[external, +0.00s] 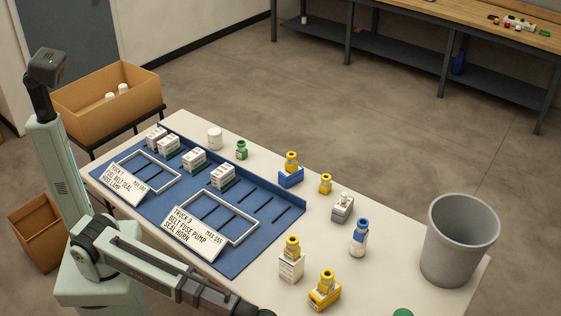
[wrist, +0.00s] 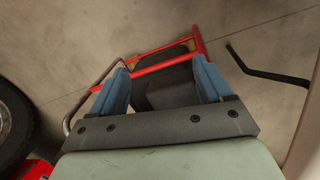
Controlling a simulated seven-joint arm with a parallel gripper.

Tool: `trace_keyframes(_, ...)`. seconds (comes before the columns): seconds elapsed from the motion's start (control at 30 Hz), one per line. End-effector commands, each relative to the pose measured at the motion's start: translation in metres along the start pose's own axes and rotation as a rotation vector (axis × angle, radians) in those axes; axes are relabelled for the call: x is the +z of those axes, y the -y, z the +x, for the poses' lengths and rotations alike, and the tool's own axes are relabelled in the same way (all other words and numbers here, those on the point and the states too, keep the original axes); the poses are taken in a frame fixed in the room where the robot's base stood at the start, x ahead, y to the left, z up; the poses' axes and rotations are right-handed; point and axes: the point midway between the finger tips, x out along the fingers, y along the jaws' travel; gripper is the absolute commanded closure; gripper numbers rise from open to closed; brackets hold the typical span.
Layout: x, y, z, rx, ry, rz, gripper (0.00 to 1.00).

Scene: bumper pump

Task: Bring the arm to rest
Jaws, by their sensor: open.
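My gripper (wrist: 160,72) shows in the wrist view with its two blue fingers spread apart and nothing held between them. Its fingers point away from the table, over the grey floor and a red-framed object with a dark pad. In the external view my arm (external: 165,267) reaches low across the front of the table toward the bottom edge. The gripper end is cut off there. The blue mat (external: 225,262) lies on the white table (external: 400,240). It carries two framed areas with the sign cards "Truck 7" (external: 128,184) and "Truck 9" (external: 193,234).
White boxes (external: 194,160) line the mat's back edge. Several yellow-capped bottles (external: 324,288), a blue-capped bottle (external: 359,238) and a grey bin (external: 461,240) stand to the right. A cardboard box (external: 105,103) is at left. The wrist view shows a tyre (wrist: 12,122) and black bar (wrist: 268,72).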

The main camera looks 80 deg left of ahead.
Motion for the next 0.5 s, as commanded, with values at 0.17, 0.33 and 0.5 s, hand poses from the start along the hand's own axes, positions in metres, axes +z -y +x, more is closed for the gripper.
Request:
trace_keyframes(0.17,0.025,0.008,0.057,0.021,0.000,-0.104,0.21)
trace_keyframes(0.33,0.047,0.023,0.106,0.019,-0.011,-0.234,0.21)
trace_keyframes(0.5,0.072,0.036,0.154,0.013,-0.023,-0.367,0.21)
